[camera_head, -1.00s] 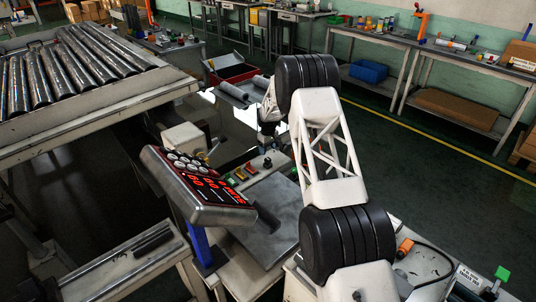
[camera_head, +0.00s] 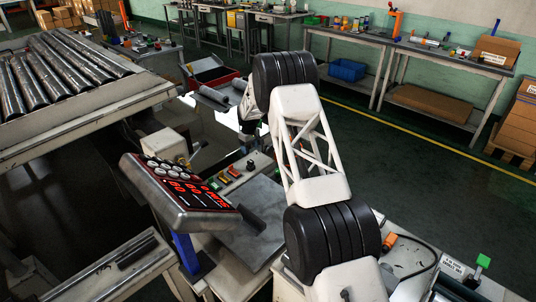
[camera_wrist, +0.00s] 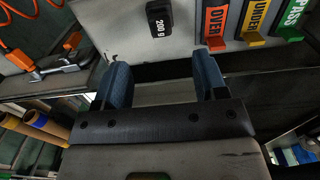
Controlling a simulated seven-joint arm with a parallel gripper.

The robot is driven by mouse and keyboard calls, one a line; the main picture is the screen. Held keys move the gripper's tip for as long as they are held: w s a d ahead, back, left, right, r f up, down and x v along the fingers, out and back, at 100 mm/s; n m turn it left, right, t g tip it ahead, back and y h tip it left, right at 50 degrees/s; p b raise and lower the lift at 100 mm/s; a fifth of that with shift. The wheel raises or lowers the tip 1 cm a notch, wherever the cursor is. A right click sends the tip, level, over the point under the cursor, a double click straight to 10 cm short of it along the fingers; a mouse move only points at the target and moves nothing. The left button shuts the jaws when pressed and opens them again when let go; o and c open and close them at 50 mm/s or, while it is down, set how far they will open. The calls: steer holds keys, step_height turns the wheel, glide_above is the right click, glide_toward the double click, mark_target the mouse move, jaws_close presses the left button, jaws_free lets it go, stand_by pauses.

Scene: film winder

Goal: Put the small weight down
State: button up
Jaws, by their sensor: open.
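The small weight (camera_wrist: 160,18) is a black block with a white "200 g" label. In the wrist view it sits at the top centre, on a pale grey surface (camera_wrist: 115,22). My gripper (camera_wrist: 163,68) has two blue fingers spread apart with nothing between them. The weight lies beyond the fingertips, apart from them. In the head view my arm's links cover the gripper, and I cannot make out the weight there.
In the wrist view, OVER (camera_wrist: 215,25), UNDER (camera_wrist: 257,20) and PASS (camera_wrist: 291,18) signs stand right of the weight. An orange-handled clamp (camera_wrist: 45,65) is at left. The head view shows a red-digit display (camera_head: 180,185) and a roller conveyor (camera_head: 70,70).

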steer(key=s+d+r+m, duration=0.1)
steer(key=s+d+r, duration=0.25)
steer(key=r, duration=0.45)
steer(key=s+d+r, duration=0.2)
steer(key=s+r, duration=0.2)
steer(key=r, duration=0.3)
steer(key=s+d+r+m, duration=0.1)
steer(key=s+d+r, duration=0.25)
steer(key=r, duration=0.45)
steer(key=s+d+r+m+t, duration=0.1)
steer(key=s+d+r, duration=0.3)
steer(key=s+r, duration=0.5)
steer(key=s+d+r+m, duration=0.25)
steer(key=s+r, duration=0.45)
steer(key=s, duration=0.5)
steer(key=s+d+r+m+t, duration=0.1)
steer(key=s+d+r, duration=0.2)
steer(key=s, duration=0.8)
steer(key=s+d+r, duration=0.3)
steer(key=s, duration=0.7)
steer(key=s+d+f+m, duration=0.1)
steer(key=s+f, duration=0.1)
steer(key=s, duration=1)
steer(key=s+d+f+m, duration=0.1)
steer(key=s+d+f, duration=0.1)
steer(key=s, duration=1)
steer(key=shift+d+m+t, duration=0.2)
steer(key=shift+m+t, duration=0.1)
steer(key=shift+m, duration=0.05)
